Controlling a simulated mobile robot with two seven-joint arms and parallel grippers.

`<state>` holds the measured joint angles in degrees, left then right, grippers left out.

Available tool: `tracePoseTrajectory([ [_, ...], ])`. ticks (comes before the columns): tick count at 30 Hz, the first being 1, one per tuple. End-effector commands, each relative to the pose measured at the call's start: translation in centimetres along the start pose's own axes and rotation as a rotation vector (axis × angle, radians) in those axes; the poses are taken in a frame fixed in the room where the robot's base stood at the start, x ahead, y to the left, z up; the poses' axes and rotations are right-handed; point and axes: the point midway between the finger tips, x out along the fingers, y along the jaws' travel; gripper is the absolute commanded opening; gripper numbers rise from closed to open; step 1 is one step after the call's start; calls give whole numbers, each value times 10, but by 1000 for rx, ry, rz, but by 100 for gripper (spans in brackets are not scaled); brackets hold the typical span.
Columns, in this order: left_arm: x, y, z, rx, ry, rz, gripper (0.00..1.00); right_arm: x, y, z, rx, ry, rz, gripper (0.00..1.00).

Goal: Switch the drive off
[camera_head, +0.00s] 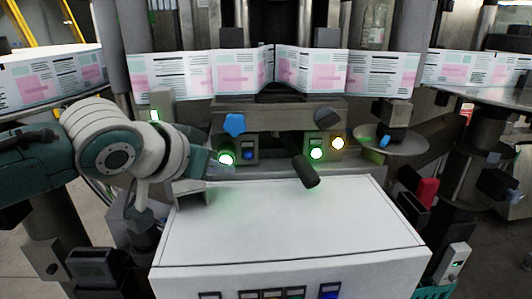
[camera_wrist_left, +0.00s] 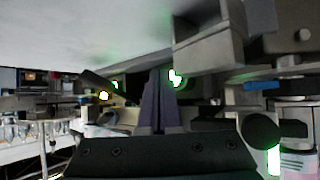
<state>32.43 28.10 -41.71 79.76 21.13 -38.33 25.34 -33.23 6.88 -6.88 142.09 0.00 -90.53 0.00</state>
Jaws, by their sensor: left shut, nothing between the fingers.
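My left gripper (camera_head: 222,170) is shut and empty, just in front of the left green lit button (camera_head: 226,158) on the machine's panel. In the left wrist view, its closed fingers (camera_wrist_left: 162,78) end beside a green light (camera_wrist_left: 175,77); whether they touch it, I cannot tell. Right of that button is a blue button (camera_head: 249,155). Farther right are a second green lit button (camera_head: 316,153) and a yellow lit one (camera_head: 338,143). A black handle (camera_head: 305,172) sticks out between the two groups. No readable label shows which control belongs to the drive. My right gripper is not in view.
A white box-shaped housing (camera_head: 290,225) lies below the panel, with small coloured switches (camera_head: 329,291) on its front. A blue star knob (camera_head: 234,124) and a dark knob (camera_head: 329,116) sit above the buttons. A printed label web (camera_head: 310,70) runs across behind.

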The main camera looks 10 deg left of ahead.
Motion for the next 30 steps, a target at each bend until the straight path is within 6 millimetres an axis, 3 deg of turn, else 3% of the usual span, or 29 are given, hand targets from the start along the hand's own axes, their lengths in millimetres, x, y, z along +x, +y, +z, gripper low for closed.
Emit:
tracePoseTrajectory([
  [30, 9, -6, -6, -1, 0, 0, 0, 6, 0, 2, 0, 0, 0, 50],
])
